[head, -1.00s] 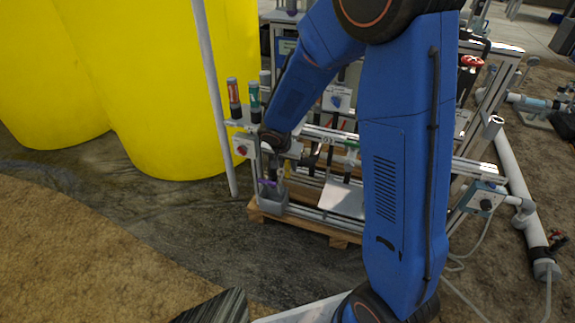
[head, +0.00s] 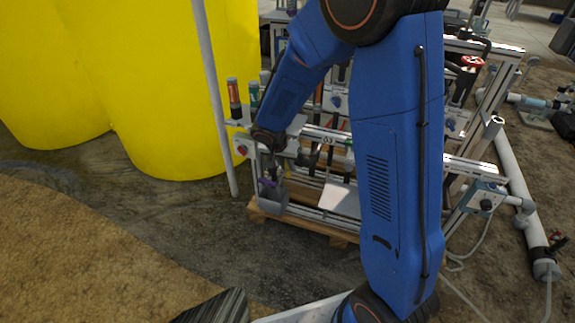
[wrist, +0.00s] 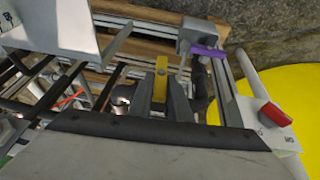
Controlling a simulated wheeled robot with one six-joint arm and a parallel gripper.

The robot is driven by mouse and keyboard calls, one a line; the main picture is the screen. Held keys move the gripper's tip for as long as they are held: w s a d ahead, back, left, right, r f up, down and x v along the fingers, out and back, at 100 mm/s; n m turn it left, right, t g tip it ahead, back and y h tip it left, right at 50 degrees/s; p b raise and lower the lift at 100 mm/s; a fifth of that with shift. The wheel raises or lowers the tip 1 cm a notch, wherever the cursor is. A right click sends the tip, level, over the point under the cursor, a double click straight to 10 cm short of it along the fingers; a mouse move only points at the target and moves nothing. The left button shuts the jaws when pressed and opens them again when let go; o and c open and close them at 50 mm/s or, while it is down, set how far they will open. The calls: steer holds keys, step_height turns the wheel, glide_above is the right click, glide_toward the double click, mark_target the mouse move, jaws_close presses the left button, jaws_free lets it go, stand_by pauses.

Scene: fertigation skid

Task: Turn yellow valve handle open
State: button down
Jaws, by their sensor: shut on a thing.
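The yellow valve handle (wrist: 160,78) shows in the wrist view as a short upright yellow bar near the middle. My gripper (wrist: 161,93) is shut on it, with a grey finger on its right side and a dark finger on its left. The lower part of the handle and the valve body are hidden by the fingers. In the head view my gripper (head: 269,172) is small and dark, low at the left end of the skid, and the yellow handle cannot be made out there.
A purple lever (wrist: 208,51) and grey holder (wrist: 200,32) are close beyond the gripper; the holder also shows in the head view (head: 273,200). A red knob (wrist: 275,115) sits to the right. Metal rails, a white plate (head: 340,199) and a yellow tank (head: 160,100) surround the area.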

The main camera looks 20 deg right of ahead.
steer(key=shift+w+a+f+n+g+h, duration=0.3)
steer(key=shift+n+g+h, duration=0.65)
steer(key=shift+h, duration=1.4)
steer(key=shift+w+a+f+n+g+h, duration=0.1)
steer(key=shift+a+f+n+g+h, duration=0.25)
steer(key=shift+g+h, duration=1.5)
steer(key=shift+w+a+f+n+g+h, duration=0.2)
steer(key=shift+f+n+g+h, duration=0.45)
steer(key=shift+h, duration=2.15)
steer(key=shift+r+n, duration=0.15)
steer(key=shift+n, duration=0.1)
steer(key=c, duration=1.7)
jaws_free()
